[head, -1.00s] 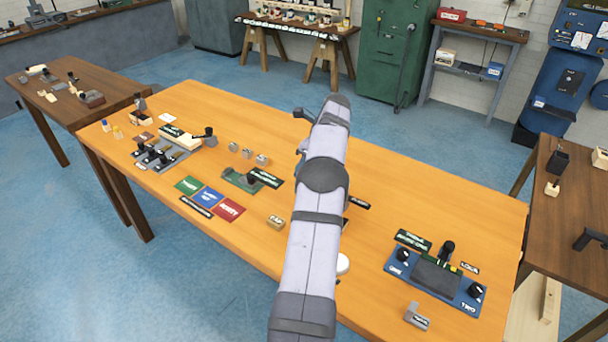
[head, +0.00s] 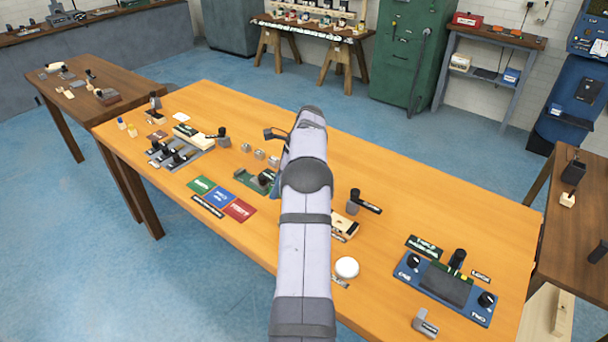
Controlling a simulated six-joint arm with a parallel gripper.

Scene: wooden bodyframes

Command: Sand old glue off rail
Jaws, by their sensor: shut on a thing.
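My arm reaches across the orange table (head: 420,190), and its links hide my gripper's jaws and anything in them. A pale wooden piece (head: 345,228), partly hidden, lies just right of my arm. A longer cream wooden bar (head: 193,138) with a dark label lies at the left, by a black-knobbed grey block (head: 222,138). I cannot tell which piece is the rail, and no glue can be made out. A green fixture (head: 246,180) with a dark knob sits just left of my arm, partly covered by it.
A white disc (head: 347,267) and a black-handled grey piece (head: 353,203) lie right of my arm. A blue control box (head: 444,289) stands at the front right. Green, blue and red cards (head: 220,198) lie at the left. Several small grey blocks (head: 260,155) stand behind.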

